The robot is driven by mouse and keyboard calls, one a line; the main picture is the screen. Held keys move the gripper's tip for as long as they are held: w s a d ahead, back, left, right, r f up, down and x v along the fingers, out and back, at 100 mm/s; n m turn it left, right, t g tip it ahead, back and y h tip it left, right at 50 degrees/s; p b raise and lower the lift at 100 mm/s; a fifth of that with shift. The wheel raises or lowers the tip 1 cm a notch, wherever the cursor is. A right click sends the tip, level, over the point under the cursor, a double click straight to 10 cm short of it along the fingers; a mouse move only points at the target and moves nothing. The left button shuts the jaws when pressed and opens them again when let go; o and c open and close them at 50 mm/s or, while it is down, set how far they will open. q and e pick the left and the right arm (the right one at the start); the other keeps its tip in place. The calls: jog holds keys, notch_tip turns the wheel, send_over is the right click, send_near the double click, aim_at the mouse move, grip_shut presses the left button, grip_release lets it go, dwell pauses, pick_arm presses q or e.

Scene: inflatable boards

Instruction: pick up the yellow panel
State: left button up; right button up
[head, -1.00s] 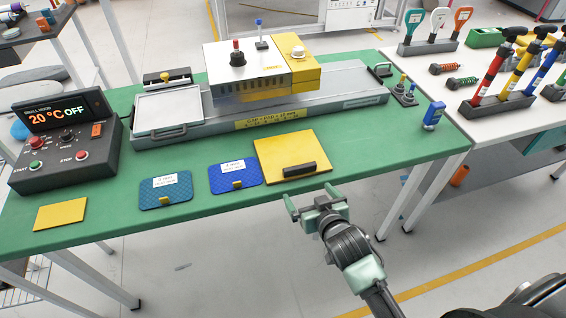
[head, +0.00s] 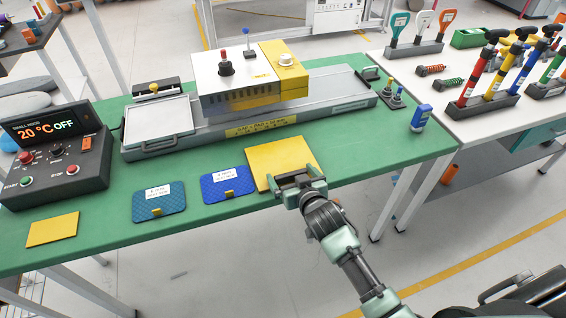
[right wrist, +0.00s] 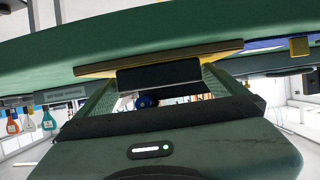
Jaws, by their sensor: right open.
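The large yellow panel (head: 279,155) lies on the green table at its front edge, to the right of two blue panels. My right gripper (right wrist: 160,82) is open, with one finger on each side of the handle. I cannot tell whether the fingers touch it. My left gripper is not in view.
A smaller yellow plate (head: 52,229) lies at the table's left front. Two blue panels (head: 158,203) (head: 227,184) lie between the plates. A grey press machine (head: 240,125) stands behind, a control box (head: 55,155) at left.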

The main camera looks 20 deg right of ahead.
jog(key=c, duration=1.4)
jog(key=shift+r, duration=0.1)
jog(key=shift+c, duration=0.2)
